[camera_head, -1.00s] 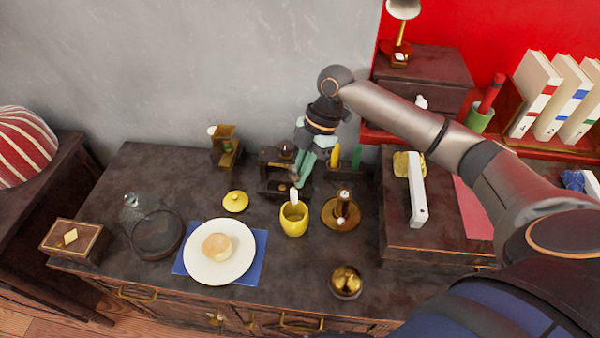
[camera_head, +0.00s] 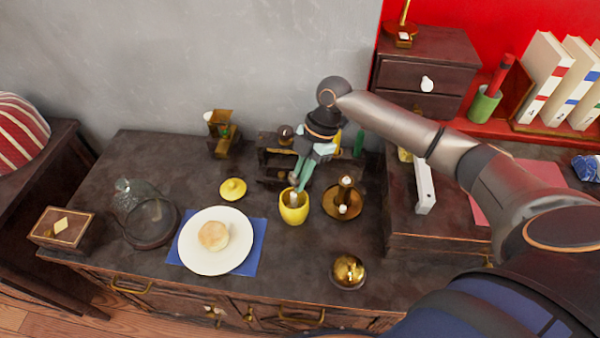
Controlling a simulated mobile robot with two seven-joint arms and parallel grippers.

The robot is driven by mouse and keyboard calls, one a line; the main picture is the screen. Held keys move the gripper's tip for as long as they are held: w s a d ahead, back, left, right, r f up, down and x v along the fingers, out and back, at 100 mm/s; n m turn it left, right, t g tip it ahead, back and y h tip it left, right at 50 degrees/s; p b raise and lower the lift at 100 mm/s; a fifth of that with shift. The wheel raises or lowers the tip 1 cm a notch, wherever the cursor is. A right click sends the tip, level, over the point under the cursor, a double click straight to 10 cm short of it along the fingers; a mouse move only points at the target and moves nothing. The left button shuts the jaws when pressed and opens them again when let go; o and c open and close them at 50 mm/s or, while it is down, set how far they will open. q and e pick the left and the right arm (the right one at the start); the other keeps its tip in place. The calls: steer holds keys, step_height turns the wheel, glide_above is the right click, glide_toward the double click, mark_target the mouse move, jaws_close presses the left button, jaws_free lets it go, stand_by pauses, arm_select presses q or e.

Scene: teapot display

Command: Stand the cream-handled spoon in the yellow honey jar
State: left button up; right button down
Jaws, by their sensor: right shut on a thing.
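The yellow honey jar (camera_head: 293,211) stands open on the dark cabinet top, right of the plate. My right gripper (camera_head: 298,188) points down at the jar from behind, its fingertips at the far rim. It is shut on the cream-handled spoon (camera_head: 294,198), of which only a small pale part shows at the jar mouth. The fingers and jar hide the rest, so I cannot tell how deep the spoon is or whether it touches the bottom. My left gripper is not in view.
A yellow lid (camera_head: 232,189) lies left of the jar. A brass candle holder (camera_head: 344,205) stands close on its right, and a dark rack (camera_head: 272,158) behind. A white plate (camera_head: 190,256) with a bun and a brass bell (camera_head: 347,270) are nearer the front.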

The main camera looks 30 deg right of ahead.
steer(key=shift+f, duration=0.45)
steer(key=c, duration=0.9)
jaws_free()
steer(key=shift+c, duration=0.2)
steer(key=v, duration=1.2)
steer(key=shift+r, duration=0.3)
